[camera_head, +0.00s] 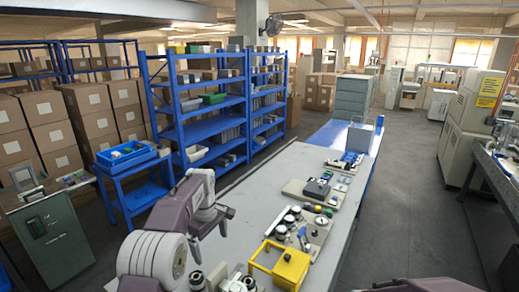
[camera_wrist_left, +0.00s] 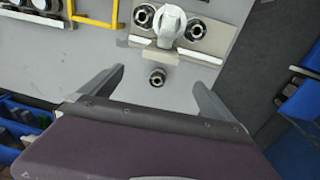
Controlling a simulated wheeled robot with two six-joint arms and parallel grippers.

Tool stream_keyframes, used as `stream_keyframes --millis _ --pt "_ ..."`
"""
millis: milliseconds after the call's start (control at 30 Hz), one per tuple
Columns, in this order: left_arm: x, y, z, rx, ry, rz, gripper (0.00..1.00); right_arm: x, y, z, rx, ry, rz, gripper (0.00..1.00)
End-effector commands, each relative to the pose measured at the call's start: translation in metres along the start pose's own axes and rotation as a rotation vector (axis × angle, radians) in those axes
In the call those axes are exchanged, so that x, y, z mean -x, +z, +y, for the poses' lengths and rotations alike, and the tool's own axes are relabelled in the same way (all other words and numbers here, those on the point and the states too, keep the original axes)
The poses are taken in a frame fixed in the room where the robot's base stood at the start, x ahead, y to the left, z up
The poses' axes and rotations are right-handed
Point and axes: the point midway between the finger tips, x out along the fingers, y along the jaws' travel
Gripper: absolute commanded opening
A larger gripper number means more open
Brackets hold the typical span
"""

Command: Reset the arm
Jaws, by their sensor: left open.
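My left arm comes in from the left in the head view, and its gripper (camera_head: 226,221) hangs over the near left part of the grey table (camera_head: 262,184). In the left wrist view the two fingers of this gripper (camera_wrist_left: 158,86) stand wide apart with nothing held between them. My right gripper does not show.
A yellow frame (camera_head: 291,268) stands at the table's near end, beside a panel of knobs and gauges (camera_head: 300,229). A white fitting (camera_wrist_left: 171,24) shows in the left wrist view. Blue shelving (camera_head: 213,128) stands behind the table. Floor (camera_head: 408,190) is clear to the right.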

Motion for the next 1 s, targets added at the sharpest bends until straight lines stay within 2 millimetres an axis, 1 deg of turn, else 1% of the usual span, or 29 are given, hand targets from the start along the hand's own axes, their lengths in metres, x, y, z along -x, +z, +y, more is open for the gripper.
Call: stream_keyframes --millis 33,100,167,200,267,300,367,400,467,500,567,600,700,733,767,800,867,1000 --pt "0.014 0.006 -0.013 -0.001 0.0 -0.002 1.0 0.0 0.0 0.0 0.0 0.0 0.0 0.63" --pt "0.025 0.015 -0.031 -0.025 -0.002 -0.005 1.0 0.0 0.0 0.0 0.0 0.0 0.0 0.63" --pt "0.03 0.024 -0.049 -0.061 -0.003 -0.007 1.0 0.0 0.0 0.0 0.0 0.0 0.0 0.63" --pt "0.032 0.031 -0.062 -0.093 -0.003 -0.009 1.0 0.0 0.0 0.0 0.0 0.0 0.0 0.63" --pt "0.031 0.042 -0.083 -0.149 -0.003 -0.011 1.0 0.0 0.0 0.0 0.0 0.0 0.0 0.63" --pt "0.029 0.05 -0.097 -0.191 -0.003 -0.013 1.0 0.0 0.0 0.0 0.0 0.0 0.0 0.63" --pt "0.024 0.062 -0.12 -0.26 -0.003 -0.016 1.0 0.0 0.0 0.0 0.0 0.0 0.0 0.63" --pt "0.019 0.071 -0.137 -0.311 -0.005 -0.019 1.0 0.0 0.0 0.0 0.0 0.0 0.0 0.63" --pt "0.009 0.084 -0.162 -0.393 -0.006 -0.023 1.0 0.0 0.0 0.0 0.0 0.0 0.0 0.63" --pt "0.002 0.094 -0.179 -0.45 -0.008 -0.026 1.0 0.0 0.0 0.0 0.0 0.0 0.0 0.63" --pt "-0.011 0.108 -0.205 -0.542 -0.013 -0.033 1.0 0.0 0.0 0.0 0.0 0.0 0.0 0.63" --pt "-0.02 0.117 -0.222 -0.605 -0.017 -0.039 1.0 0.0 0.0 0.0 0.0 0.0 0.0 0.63" --pt "-0.044 0.136 -0.257 -0.767 -0.03 -0.06 1.0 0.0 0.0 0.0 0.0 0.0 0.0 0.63" --pt "-0.051 0.14 -0.265 -0.821 -0.031 -0.064 1.0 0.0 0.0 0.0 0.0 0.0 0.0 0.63" --pt "-0.054 0.141 -0.267 -0.872 -0.023 -0.055 1.0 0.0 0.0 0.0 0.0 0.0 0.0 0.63" --pt "-0.055 0.138 -0.261 -0.928 -0.004 -0.029 1.0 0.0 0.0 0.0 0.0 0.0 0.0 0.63" --pt "-0.055 0.133 -0.253 -0.986 0.015 -0.001 1.0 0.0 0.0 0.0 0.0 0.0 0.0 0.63" --pt "-0.055 0.133 -0.252 -1.026 0.017 0.003 1.0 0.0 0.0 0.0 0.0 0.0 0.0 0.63"
